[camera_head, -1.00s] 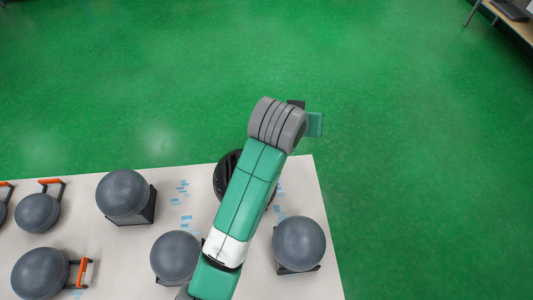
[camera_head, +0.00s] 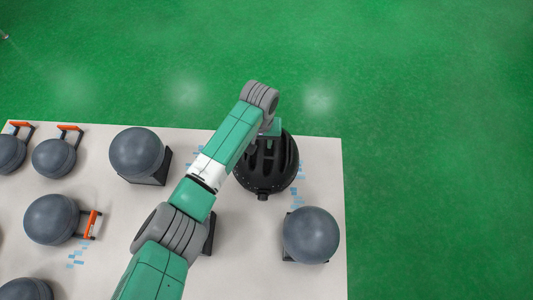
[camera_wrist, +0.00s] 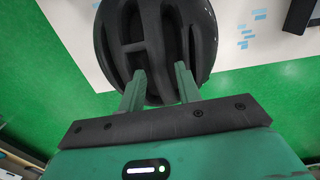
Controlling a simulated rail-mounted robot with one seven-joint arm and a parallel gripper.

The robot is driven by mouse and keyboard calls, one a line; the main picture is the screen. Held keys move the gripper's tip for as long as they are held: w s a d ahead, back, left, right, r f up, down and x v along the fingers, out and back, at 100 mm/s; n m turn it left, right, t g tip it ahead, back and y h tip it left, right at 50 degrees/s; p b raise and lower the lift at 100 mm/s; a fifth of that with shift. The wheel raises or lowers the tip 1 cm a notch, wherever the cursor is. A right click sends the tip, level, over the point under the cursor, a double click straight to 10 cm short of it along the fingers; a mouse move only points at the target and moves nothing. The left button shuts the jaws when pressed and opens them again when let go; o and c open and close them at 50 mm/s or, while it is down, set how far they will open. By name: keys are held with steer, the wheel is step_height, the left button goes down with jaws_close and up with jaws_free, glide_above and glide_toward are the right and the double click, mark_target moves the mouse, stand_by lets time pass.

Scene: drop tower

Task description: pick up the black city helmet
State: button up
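The black city helmet (camera_head: 270,167) is a dark vented dome at the far right part of the white table, partly covered by my arm in the head view. In the wrist view the helmet (camera_wrist: 155,40) fills the top middle. My gripper (camera_wrist: 158,80) has its two green fingers apart, with their tips at the helmet's near edge. I cannot tell whether the tips touch it. In the head view the fingers are hidden behind my arm.
The white table (camera_head: 325,175) holds several grey domes on dark blocks. One grey dome (camera_head: 311,235) stands just in front of the helmet, to the right. Other domes with orange-handled frames (camera_head: 52,219) stand at left. Green floor (camera_head: 420,120) beyond is clear.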

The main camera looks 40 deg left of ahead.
steer(key=shift+f, duration=0.95)
steer(key=shift+w, duration=0.1)
jaws_close()
